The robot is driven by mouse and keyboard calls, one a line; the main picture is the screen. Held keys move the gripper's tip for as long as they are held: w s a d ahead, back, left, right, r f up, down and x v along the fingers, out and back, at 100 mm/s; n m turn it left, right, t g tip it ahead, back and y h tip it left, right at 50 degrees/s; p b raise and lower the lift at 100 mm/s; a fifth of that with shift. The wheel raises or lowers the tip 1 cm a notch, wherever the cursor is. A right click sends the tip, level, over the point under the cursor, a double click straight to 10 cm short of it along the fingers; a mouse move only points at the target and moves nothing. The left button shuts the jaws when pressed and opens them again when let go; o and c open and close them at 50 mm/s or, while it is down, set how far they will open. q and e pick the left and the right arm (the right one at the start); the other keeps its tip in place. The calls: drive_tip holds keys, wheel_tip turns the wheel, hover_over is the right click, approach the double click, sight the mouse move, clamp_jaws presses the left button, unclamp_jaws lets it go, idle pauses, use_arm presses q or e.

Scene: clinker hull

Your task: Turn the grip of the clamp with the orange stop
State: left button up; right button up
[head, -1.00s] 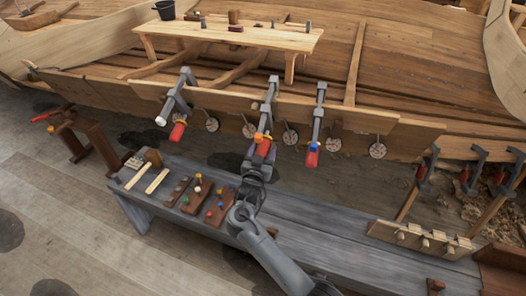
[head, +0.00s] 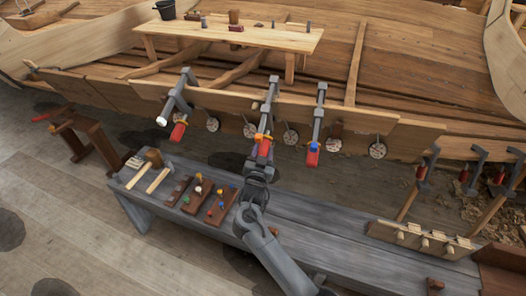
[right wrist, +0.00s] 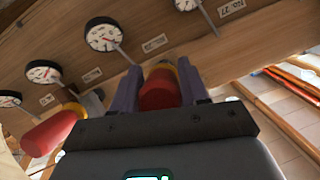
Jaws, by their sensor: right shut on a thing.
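The clamp with the orange stop (head: 264,138) is the middle one of three clamps on the hull's plank edge. Its red grip (head: 264,149) hangs at the lower end. My right gripper (head: 262,158) is shut on this grip, reaching it from below. In the right wrist view the red grip (right wrist: 160,92) lies between the two fingers, with part of an orange-yellow piece (right wrist: 163,66) behind it. The finger contact is partly hidden by the grip and the gripper body. My left gripper is not in view.
A clamp with a white stop (head: 162,121) is to the left, and one with a blue stop (head: 314,146) to the right. Round dials (head: 377,150) hang along the plank. The grey bench (head: 330,235) below holds mallets (head: 153,158) and peg boards.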

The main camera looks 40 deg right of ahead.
drive_tip(key=m+t+y, duration=0.1)
drive_tip(key=m+t, duration=0.1)
drive_tip(key=m, duration=0.1)
drive_tip(key=shift+w+a, duration=0.1)
drive_tip(key=shift+m+t+y+b, duration=0.4)
drive_tip(key=shift+m+t, duration=0.1)
idle(0.4)
drive_tip(key=o, duration=1)
drive_tip(key=shift+r, duration=0.1)
